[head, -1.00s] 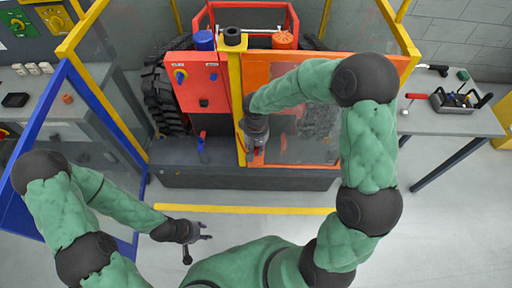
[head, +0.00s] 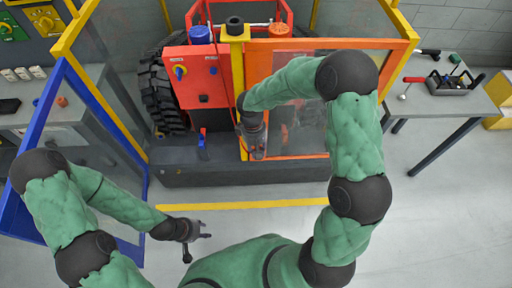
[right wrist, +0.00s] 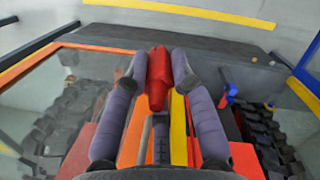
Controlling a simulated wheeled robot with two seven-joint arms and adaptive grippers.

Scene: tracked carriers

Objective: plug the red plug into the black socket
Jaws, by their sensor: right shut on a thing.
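The red plug (right wrist: 157,78) is between the two grey-purple fingers of my right gripper (right wrist: 160,62), which is shut on it. In the head view my right gripper (head: 257,150) points down in front of the yellow post, beside the orange-framed clear panel, and the plug is mostly hidden there. A small black square (head: 203,98), which looks like the black socket, sits low on the red panel (head: 190,85), to the left of and above my right gripper. The plug is apart from it. My left gripper (head: 205,229) is open and empty, low in the head view.
The orange-framed panel (head: 322,43) stands right beside my right forearm. The yellow post (head: 237,70) stands between it and the red panel. A blue-handled part (head: 202,142) rises from the dark front ledge (head: 180,152). A tool table (head: 440,105) stands at the right.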

